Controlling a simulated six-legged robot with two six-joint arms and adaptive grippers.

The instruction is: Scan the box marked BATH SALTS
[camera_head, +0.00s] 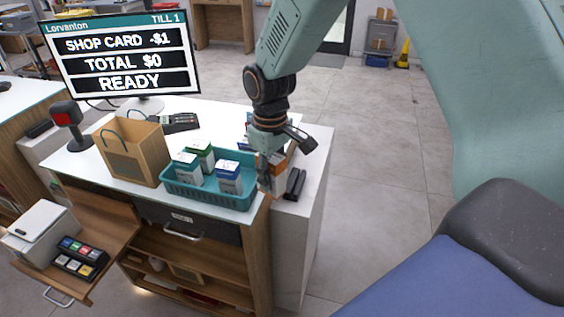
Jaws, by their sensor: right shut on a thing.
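My right gripper (268,172) reaches down at the right end of the teal basket (208,197) on the counter. It is shut on a white and orange box (279,178), which it partly hides. Three small boxes stand in the basket: a white and teal one (187,169), a green-topped one (201,155) and a white and blue one (229,178). Their print is too small to read, so I cannot tell which is marked BATH SALTS. A scanner with a red face (64,114) stands on the counter at the left. My left gripper is out of view.
A till screen (122,62) reads TOTAL $0 and READY. A brown paper bag (133,152) stands left of the basket. A black device (296,184) lies on the white counter end, right of my gripper. An open drawer holds a card tray (79,258).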

